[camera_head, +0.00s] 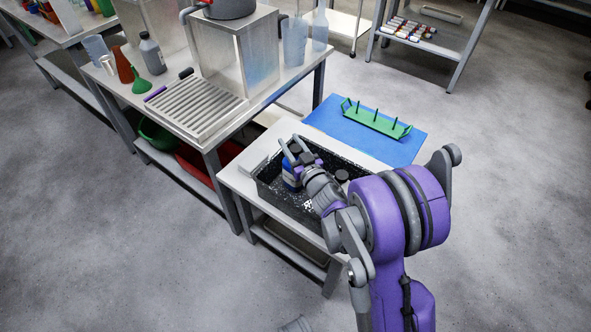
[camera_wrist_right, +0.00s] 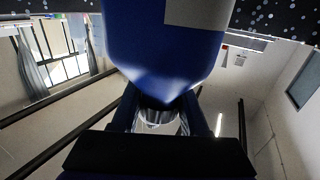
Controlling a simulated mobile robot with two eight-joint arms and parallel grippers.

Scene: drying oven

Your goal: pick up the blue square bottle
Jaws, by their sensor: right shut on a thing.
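The blue square bottle (camera_head: 289,183) is upright in the black speckled bin (camera_head: 264,186), near its left end. Part of it is hidden by my right gripper (camera_head: 292,152), which is shut on its upper end. In the right wrist view the blue bottle (camera_wrist_right: 165,55) fills the upper middle, with a pale label at the top. The dark fingers of my right gripper (camera_wrist_right: 160,112) close around its narrow end there. Whether the bottle's base touches the bin floor cannot be told. My left gripper is not in view.
The bin stands on a white table (camera_head: 238,174). My forearm covers the bin's right part, where another dark lid (camera_head: 342,175) shows. A green rack with pegs (camera_head: 376,121) lies on a blue mat (camera_head: 335,127) behind. A bench with a slatted tray (camera_head: 195,108) stands left.

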